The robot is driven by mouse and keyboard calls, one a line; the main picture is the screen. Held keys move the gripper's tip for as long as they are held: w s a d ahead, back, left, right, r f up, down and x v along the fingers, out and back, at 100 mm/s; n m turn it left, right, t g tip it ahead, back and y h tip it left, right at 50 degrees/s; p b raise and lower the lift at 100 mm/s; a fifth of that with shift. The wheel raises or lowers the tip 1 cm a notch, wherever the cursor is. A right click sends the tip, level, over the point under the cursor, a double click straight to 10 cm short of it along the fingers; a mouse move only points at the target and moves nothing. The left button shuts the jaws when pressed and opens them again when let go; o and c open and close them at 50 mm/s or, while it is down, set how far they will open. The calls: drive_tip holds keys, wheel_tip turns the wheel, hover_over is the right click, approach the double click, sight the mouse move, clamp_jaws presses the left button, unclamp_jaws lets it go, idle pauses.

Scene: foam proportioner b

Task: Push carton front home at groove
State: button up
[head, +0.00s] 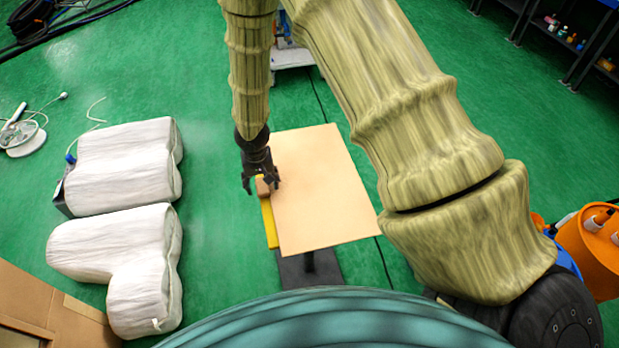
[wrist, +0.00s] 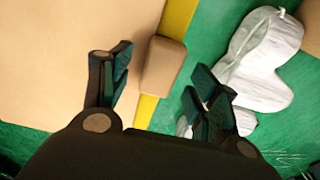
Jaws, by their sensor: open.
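A small tan block, which looks like the carton (wrist: 163,67), sits at the left edge of a light tan tabletop (head: 318,190), over a yellow strip (head: 269,222). In the head view the carton (head: 262,186) is partly hidden by my gripper (head: 261,184). In the wrist view my gripper (wrist: 155,78) is open, with one dark finger on each side of the carton and visible gaps at both sides. Whether a fingertip touches it cannot be told. No groove can be made out apart from the yellow strip.
Two white wrapped bundles (head: 125,165) (head: 120,255) lie on the green floor at left. An open cardboard box (head: 50,310) is at the lower left. An orange container (head: 590,245) stands at right. The tabletop is otherwise bare.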

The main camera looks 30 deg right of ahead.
drive_tip(key=shift+f, duration=0.3)
drive_tip(key=c, duration=1.2)
drive_tip(key=shift+r, duration=0.1)
